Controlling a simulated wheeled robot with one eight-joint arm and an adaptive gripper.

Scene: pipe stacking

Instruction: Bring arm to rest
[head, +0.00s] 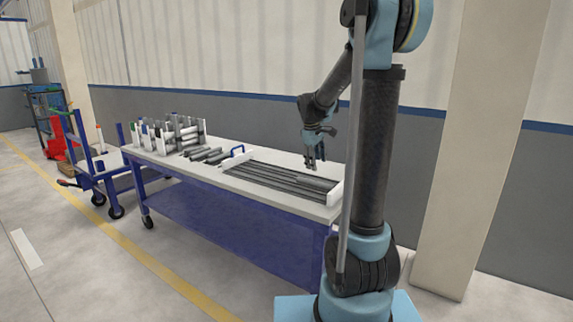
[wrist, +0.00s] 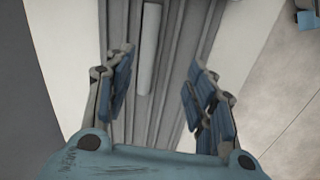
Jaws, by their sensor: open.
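My gripper (head: 314,158) is above the right end of the workbench in the head view, over a white tray (head: 336,192) of long dark pipes (head: 280,179). In the wrist view my gripper (wrist: 160,100) is open, its two blue-padded fingers wide apart. Nothing is between the fingertips at their height. The long grey pipes (wrist: 174,70) lie below, running away from me, with one lighter pipe (wrist: 149,50) among them.
The workbench (head: 225,180) has a blue frame and a pale top. A blue cart (head: 95,168) is farther left. A pillar (head: 480,150) stands at right.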

